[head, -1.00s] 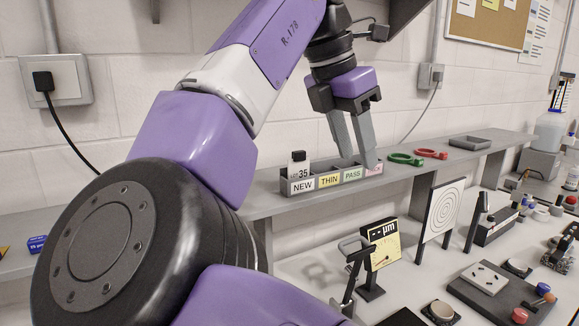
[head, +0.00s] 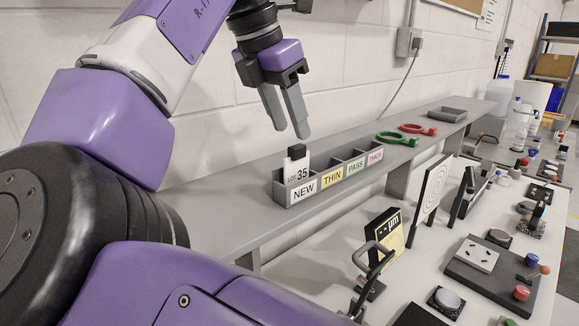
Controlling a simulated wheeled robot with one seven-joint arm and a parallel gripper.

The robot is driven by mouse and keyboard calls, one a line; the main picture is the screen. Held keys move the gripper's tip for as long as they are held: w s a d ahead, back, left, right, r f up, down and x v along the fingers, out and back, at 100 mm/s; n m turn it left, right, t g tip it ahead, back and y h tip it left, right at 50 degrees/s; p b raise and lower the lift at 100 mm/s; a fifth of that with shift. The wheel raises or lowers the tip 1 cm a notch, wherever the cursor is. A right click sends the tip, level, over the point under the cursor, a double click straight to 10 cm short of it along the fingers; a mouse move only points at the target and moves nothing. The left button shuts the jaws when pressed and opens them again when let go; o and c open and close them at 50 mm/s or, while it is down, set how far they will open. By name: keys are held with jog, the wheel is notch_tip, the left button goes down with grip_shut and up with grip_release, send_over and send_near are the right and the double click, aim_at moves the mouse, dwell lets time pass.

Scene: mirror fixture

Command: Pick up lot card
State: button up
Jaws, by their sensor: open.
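The lot card (head: 297,170) is white, marked "LOT 35", with a black block at its top. It stands upright in the NEW compartment of the grey sorting rack (head: 317,198) on the shelf. The other compartments, labelled THIN, PASS and a pink one, look empty. My gripper (head: 291,136) is open and empty. Its two grey fingers point down, above and near the card's top in the picture. I cannot tell the exact depth gap between the fingers and the card.
A green ring tool (head: 397,139) and a red ring tool (head: 418,129) lie on the shelf (head: 235,215) right of the rack. A grey tray (head: 440,114) sits farther along. A gauge (head: 385,230) and a target panel (head: 430,187) stand on the bench below. The wall is close behind.

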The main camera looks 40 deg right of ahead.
aim_at(296, 146)
jog(key=p+x, duration=0.1)
jog(key=x, duration=0.2)
jog(key=p+x, duration=0.1)
jog(key=x, duration=0.2)
jog(key=shift+w+d+f, duration=0.15)
jog(key=shift+w, duration=0.1)
grip_shut()
